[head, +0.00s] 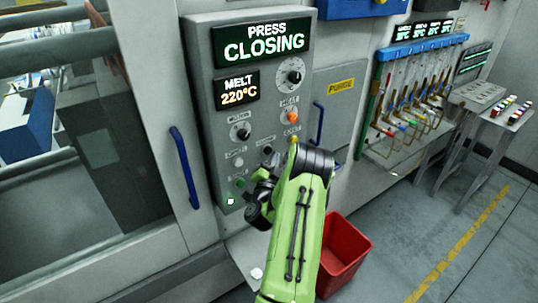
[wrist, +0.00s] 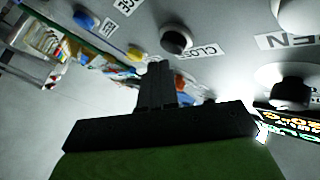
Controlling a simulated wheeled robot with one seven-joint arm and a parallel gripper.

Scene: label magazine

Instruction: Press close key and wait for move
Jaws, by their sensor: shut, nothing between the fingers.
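The control panel (head: 215,110) has a display (head: 264,42) reading "PRESS CLOSING" in green. The close key is a round dark button (wrist: 176,39) with a "CLOSE" label beside it in the wrist view. In the head view a dark button (head: 268,150) shows just above my gripper (head: 268,163). My gripper's shut, empty fingers (wrist: 157,66) point up at the panel, with their tips just below and left of the close key in the wrist view. I cannot tell whether they touch it.
A second display (head: 237,90) reads "MELT 220°C". Dials, an orange button (head: 292,117) and other buttons surround the key. A blue door handle (head: 185,168) is left of the panel. A red bin (head: 345,250) stands on the floor below. A tool rack (head: 425,50) is at right.

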